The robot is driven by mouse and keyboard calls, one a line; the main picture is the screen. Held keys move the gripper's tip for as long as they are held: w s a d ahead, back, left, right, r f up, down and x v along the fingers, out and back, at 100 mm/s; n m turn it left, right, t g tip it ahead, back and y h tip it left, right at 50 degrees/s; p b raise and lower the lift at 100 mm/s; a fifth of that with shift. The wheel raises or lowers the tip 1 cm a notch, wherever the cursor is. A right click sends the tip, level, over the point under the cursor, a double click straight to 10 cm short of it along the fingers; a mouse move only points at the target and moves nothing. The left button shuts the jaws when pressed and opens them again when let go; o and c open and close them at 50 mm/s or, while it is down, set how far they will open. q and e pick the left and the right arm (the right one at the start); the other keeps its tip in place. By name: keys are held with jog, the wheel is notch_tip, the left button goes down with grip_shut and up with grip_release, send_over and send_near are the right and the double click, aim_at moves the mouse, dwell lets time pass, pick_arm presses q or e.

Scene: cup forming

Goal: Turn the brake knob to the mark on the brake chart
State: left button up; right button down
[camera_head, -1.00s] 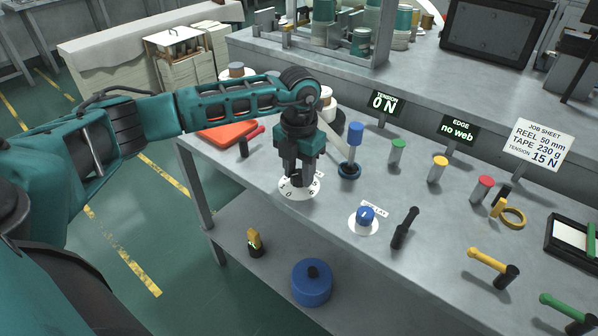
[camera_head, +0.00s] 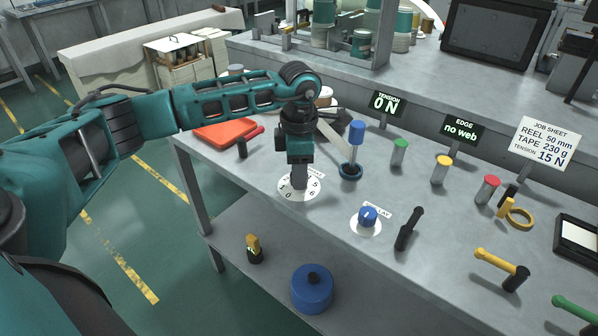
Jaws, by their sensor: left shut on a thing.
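My left gripper (camera_head: 299,182) points straight down at a white numbered dial (camera_head: 287,197) near the table's front left edge. It is shut on the knob at the dial's middle, which the fingers hide. The numbers 1, 0, 6 and 5 show around the fingers; the knob's pointer cannot be seen. The label behind this dial is mostly covered. A second, blue knob (camera_head: 367,214) on a white disc stands to the right, untouched. I cannot make out a brake chart. The job sheet (camera_head: 546,145) reads reel 90 mm, tape 230 g, tension 15 N. My right gripper is not in view.
The tension display (camera_head: 384,103) reads 0 N and the edge display (camera_head: 463,129) reads "no web". A black upright handle (camera_head: 408,229), a blue-topped post (camera_head: 356,133) and coloured buttons stand nearby. A blue drum (camera_head: 312,289) sits on the lower shelf.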

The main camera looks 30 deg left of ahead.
pick_arm(q)
jog(key=shift+m, duration=0.6)
jog(key=o, duration=1.1)
jog(key=shift+c, duration=0.2)
notch_tip(320, 180, up, 13)
dwell(0.4)
